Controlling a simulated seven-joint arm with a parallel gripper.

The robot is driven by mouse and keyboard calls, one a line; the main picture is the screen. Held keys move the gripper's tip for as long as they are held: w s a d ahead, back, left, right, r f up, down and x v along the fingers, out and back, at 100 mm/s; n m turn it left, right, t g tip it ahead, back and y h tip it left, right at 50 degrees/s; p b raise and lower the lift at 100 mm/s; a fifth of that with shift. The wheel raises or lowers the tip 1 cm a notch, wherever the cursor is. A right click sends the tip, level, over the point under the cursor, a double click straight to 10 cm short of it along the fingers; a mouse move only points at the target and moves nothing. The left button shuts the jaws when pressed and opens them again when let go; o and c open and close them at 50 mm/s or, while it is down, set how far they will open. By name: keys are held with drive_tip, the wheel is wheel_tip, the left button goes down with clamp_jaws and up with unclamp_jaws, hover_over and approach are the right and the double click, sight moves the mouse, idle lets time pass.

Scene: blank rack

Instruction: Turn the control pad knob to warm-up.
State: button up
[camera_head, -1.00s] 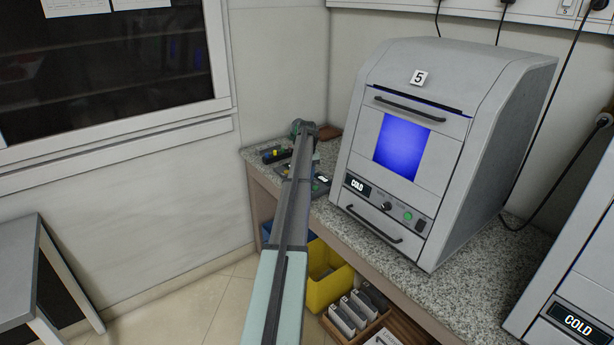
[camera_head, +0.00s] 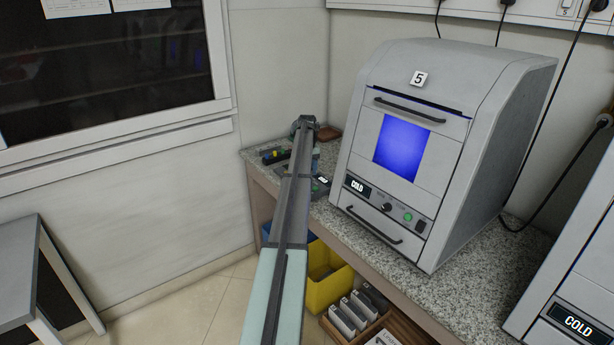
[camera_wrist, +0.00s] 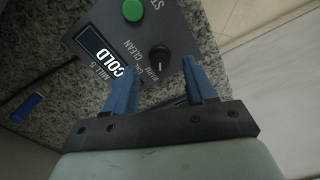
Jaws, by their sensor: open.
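The control pad (camera_wrist: 92,22) lies on the granite counter in the wrist view. It has a round black knob (camera_wrist: 160,54) with a pale pointer mark, a green button (camera_wrist: 133,10) and a display (camera_wrist: 104,52) reading COLD, beside the label MILL 5. CLEAN is printed beside the knob; another label is partly hidden by a finger. My gripper (camera_wrist: 163,66) is open, its two blue fingers either side of the knob's near side, seemingly apart from it. In the head view the pad (camera_head: 320,187) is mostly hidden behind my arm.
A grey machine marked 5 (camera_head: 470,140) stands right of the pad; its own panel (camera_head: 357,187) reads COLD. A small dark device with coloured buttons (camera_head: 275,156) lies left of my arm. A blue object (camera_wrist: 27,108) lies beside the pad. Yellow bin (camera_head: 328,290) below.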

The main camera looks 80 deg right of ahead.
wheel_tip(320, 180, up, 11)
idle(0.4)
drive_tip(key=shift+f, duration=0.1)
idle(0.4)
